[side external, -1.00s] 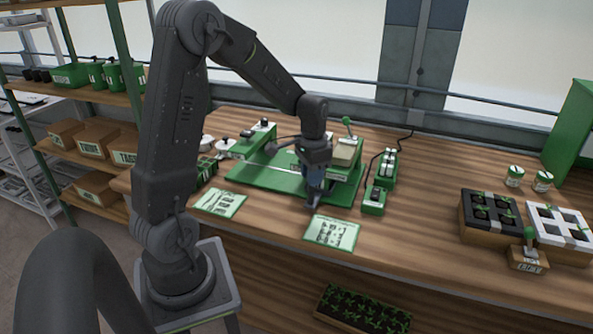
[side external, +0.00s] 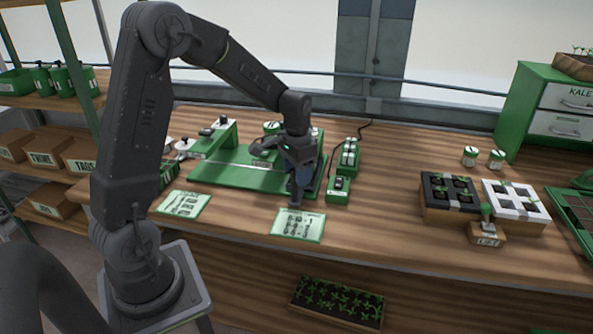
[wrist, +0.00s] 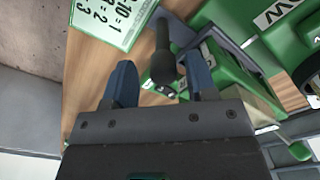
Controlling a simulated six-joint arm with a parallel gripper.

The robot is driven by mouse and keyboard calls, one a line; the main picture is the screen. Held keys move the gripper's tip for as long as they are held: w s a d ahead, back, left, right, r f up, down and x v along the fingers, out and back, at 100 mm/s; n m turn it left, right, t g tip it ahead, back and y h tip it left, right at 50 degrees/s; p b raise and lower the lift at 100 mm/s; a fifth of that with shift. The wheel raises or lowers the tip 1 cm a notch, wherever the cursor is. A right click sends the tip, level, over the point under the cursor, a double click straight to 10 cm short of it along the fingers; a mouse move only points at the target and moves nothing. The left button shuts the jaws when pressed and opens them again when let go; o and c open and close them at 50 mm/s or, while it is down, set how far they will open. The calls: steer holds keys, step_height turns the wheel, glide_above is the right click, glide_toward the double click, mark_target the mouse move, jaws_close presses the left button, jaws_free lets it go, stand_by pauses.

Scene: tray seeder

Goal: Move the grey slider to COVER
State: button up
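My gripper (side external: 293,200) points down at the front edge of the green seeder (side external: 225,173), beside the white-and-green card. In the wrist view, its two blue fingers (wrist: 161,80) stand apart. A dark grey rod with a rounded end (wrist: 164,62) shows in the gap between them; no finger touches it visibly. I cannot tell whether this rod is the grey slider. A small green control box (side external: 338,189) stands just right of the gripper. No COVER label is readable, and my arm hides part of the seeder.
The number card (side external: 298,224) lies just in front of the gripper; another card (side external: 183,204) lies left. A green box with pale switches (side external: 348,157) stands behind the control box. Black (side external: 437,211) and white (side external: 530,217) seedling trays are at right. Bench between is clear.

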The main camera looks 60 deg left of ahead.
steer(key=shift+r, duration=0.1)
step_height(320, 180, up, 14)
steer(key=shift+f, duration=0.2)
steer(key=shift+s, duration=0.1)
stand_by(0.4)
steer(key=s+d+t, duration=0.5)
steer(key=s+d, duration=0.9)
steer(key=s, duration=0.4)
steer(key=shift+s+d+r+t, duration=0.25)
steer(key=shift+d+t, duration=0.05)
steer(key=shift+d, duration=0.1)
